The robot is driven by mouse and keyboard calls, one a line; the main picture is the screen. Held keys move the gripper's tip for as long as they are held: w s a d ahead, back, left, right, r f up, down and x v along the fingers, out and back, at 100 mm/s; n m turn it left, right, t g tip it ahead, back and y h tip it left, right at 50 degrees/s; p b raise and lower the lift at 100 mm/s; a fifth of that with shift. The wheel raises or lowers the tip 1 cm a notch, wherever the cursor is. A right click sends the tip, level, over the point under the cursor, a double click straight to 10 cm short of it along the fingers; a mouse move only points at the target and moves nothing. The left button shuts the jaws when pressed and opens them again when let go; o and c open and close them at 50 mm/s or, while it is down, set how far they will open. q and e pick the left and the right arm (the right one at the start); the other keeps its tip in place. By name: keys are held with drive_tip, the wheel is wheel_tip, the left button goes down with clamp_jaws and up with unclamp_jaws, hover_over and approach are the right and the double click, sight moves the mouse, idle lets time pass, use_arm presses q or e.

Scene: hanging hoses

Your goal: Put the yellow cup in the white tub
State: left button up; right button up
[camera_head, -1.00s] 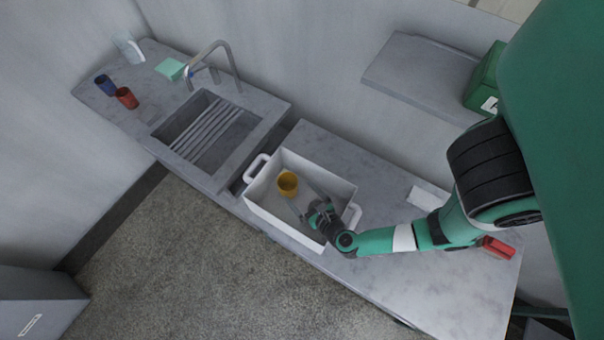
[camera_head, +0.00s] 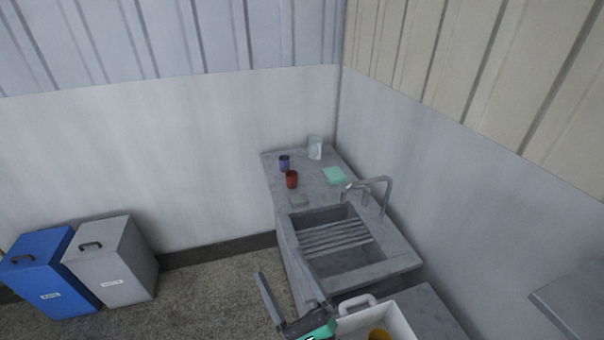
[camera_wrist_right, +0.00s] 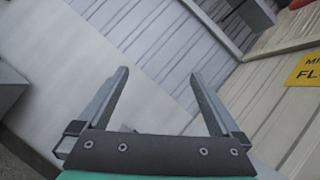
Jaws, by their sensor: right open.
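The yellow cup (camera_head: 379,334) shows at the bottom edge of the head view, inside the white tub (camera_head: 357,303); the frame cuts off both. My right gripper (camera_head: 282,266) is open and empty, to the left of the tub and apart from the cup. In the right wrist view its two fingers (camera_wrist_right: 158,73) stand wide apart with nothing between them. My left gripper is in neither view.
A sink (camera_head: 345,240) with a tap (camera_head: 387,190) stands behind the tub. A red cup (camera_head: 292,179), a blue cup (camera_head: 284,163), a teal block (camera_head: 335,175) and a clear jug (camera_head: 315,148) are on the counter. Blue (camera_head: 45,275) and grey (camera_head: 112,262) bins stand at left.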

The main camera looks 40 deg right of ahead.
drive_tip(key=a+r+n+t+y, duration=0.1)
drive_tip(key=a+r+n+y, duration=0.3)
drive_tip(key=r+n, duration=0.55)
drive_tip(key=a+r+n+t+y, duration=0.2)
drive_tip(key=r+n+y, duration=0.4)
drive_tip(key=r+n, duration=0.4)
drive_tip(key=s+d+r+n+h+p, duration=0.2)
drive_tip(key=r+n+p, duration=0.3)
drive_tip(key=r, duration=0.7)
drive_tip(key=s+d+r+n+t+h+p, duration=0.1)
drive_tip(key=s+r+n+p, duration=0.1)
drive_tip(key=r+p, duration=0.65)
drive_tip(key=s+d+r+n+h+p, duration=0.2)
drive_tip(key=r+n+p, duration=0.15)
drive_tip(key=r, duration=1.05)
wheel_tip(320, 180, down, 40)
drive_tip(key=b, duration=4)
drive_tip(key=shift+s+a, duration=0.15)
drive_tip(key=shift+s, duration=0.1)
